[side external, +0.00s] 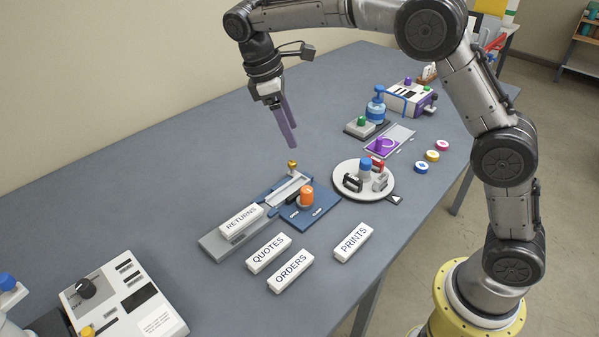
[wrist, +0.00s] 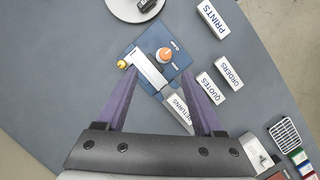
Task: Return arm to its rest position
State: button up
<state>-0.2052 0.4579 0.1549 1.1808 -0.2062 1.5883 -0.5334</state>
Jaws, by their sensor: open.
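My gripper (side external: 284,124) hangs above the table with its purple fingers pointing down and slightly right in the side external view. In the wrist view my gripper (wrist: 160,105) has its two purple fingers spread wide, with nothing between them at their level. Below it lies a blue plate (side external: 325,212) with an orange knob (side external: 306,196), beside a grey slide rail with a gold knob (side external: 292,166). The white RETURNS block (side external: 241,219) sits at the rail's near left end. The fingers are clear of all of these.
White blocks QUOTES (side external: 268,254), ORDERS (side external: 290,271) and PRINTS (side external: 353,242) lie in front. A round white tray (side external: 385,193) holding small items is to the right. A white control box (side external: 122,300) stands at near left. The table's back left is bare.

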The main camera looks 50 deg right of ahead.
jog(key=s+d+r+m+t+y, duration=0.1)
jog(key=s+d+r+m+t, duration=0.15)
jog(key=s+r, duration=0.45)
jog(key=s+d+r+m+t, duration=0.1)
jog(key=s+d+r+t, duration=0.2)
jog(key=s, duration=0.6)
jog(key=s+f+m+t+y, duration=0.1)
jog(key=s+f+m+t, duration=0.1)
jog(key=s+f+m, duration=0.3)
jog(key=s+f, duration=0.3)
jog(key=s, duration=0.4)
jog(key=shift+s+a+f+y, duration=0.15)
jog(key=shift+s+a+y, duration=0.1)
jog(key=shift+a+y, duration=0.15)
